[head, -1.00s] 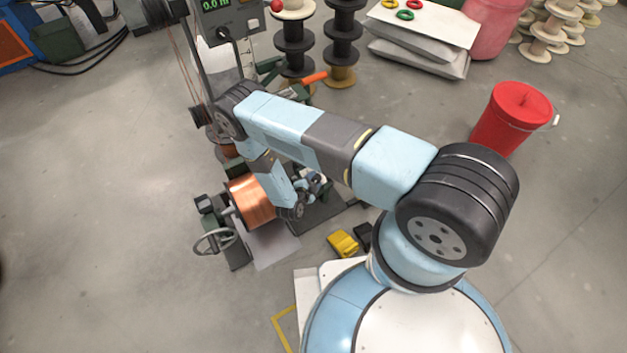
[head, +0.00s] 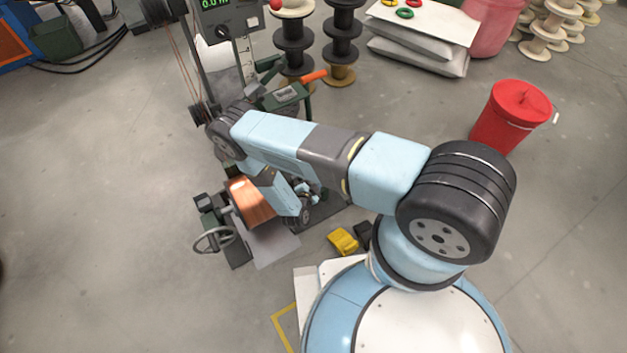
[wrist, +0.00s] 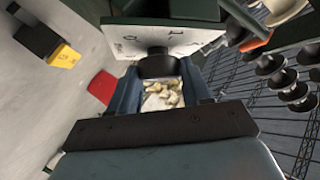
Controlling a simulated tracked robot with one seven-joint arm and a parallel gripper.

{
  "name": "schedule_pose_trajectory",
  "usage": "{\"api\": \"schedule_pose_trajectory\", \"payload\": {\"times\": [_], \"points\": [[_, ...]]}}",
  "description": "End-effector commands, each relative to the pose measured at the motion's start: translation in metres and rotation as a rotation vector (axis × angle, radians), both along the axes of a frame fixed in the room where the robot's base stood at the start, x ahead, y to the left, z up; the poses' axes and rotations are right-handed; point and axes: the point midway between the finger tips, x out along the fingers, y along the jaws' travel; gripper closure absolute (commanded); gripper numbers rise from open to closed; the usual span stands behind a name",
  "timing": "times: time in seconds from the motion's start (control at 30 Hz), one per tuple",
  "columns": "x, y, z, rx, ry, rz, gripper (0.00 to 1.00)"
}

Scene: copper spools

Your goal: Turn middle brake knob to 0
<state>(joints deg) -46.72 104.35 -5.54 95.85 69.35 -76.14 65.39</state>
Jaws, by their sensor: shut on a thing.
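In the wrist view a dark round knob (wrist: 158,66) sticks out from a pale dial plate (wrist: 135,42) with small marks along it. My gripper (wrist: 158,77) has one dark blue finger on each side of the knob and is shut on it. The exact setting that the knob points to is too small and partly covered to read. In the head view my arm hides the gripper and the knob. A copper spool (head: 248,200) on the winding machine shows beside my forearm.
A handwheel (head: 213,240) is at the machine's left. A control box with a green display (head: 228,20) stands behind. A yellow pedal (head: 343,241) lies on the floor near my base. A red bucket (head: 508,115) stands at right. The floor at left is clear.

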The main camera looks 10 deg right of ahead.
Motion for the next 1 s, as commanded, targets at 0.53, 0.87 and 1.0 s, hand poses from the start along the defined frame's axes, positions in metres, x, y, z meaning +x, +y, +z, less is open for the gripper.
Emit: {"api": "schedule_pose_trajectory", "payload": {"times": [0.53, 0.87, 1.0], "points": [[-0.004, -0.001, -0.002, 0.000, 0.008, -0.003, 0.28], [-0.039, 0.018, 0.009, 0.000, 0.010, -0.002, 0.28], [-0.063, 0.030, 0.016, 0.000, 0.010, -0.002, 0.28]]}}
